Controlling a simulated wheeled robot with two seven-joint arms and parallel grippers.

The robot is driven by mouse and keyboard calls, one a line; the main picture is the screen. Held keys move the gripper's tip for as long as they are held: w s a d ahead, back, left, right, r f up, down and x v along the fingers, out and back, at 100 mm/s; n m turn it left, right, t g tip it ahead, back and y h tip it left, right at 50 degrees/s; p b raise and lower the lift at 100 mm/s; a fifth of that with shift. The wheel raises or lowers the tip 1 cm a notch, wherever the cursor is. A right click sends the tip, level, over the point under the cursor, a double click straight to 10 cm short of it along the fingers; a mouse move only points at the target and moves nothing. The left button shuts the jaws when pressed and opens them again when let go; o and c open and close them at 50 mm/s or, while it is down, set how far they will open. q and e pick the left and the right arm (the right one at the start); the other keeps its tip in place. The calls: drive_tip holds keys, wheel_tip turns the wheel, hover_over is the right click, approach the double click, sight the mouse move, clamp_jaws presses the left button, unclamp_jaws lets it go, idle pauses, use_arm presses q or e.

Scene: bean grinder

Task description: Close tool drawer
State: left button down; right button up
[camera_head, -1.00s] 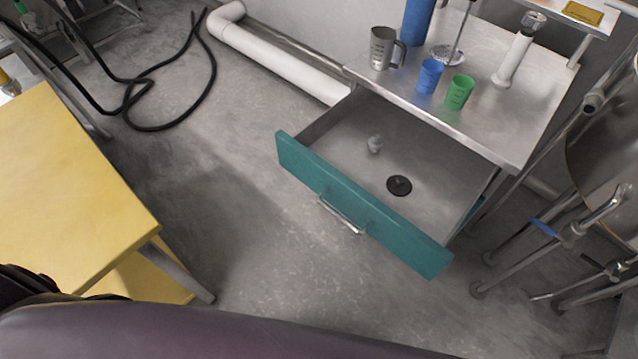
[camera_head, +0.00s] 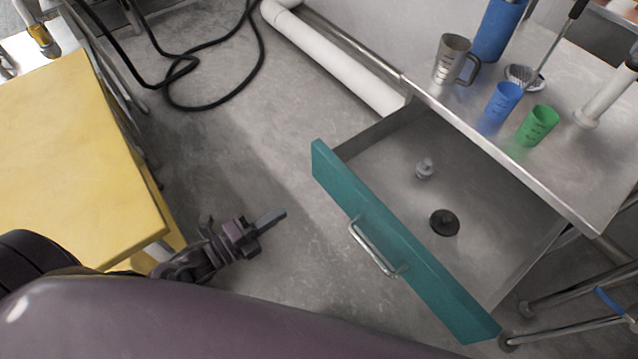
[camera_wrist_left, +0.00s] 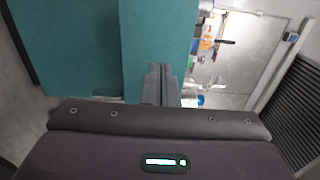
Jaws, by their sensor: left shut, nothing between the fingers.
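The tool drawer stands open under the steel table, with a teal front (camera_head: 400,245) and a silver bar handle (camera_head: 375,250). My right gripper is not in view.
The steel table (camera_head: 540,165) carries a metal measuring jug (camera_head: 452,62), a blue cup (camera_head: 502,102) and a green cup (camera_head: 537,126). A yellow table (camera_head: 75,170) stands close at the left. The floor (camera_head: 270,150) before the drawer is bare. A black hose (camera_head: 215,105) lies behind.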

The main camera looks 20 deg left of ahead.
sight(331, 181)
use_arm(q)
drive_tip(key=x, duration=1.1)
drive_tip(key=shift+w+d, duration=0.1)
drive_tip(key=shift+w, duration=0.1)
drive_tip(key=shift+w+d, duration=0.3)
drive_tip(key=shift+w, duration=0.1)
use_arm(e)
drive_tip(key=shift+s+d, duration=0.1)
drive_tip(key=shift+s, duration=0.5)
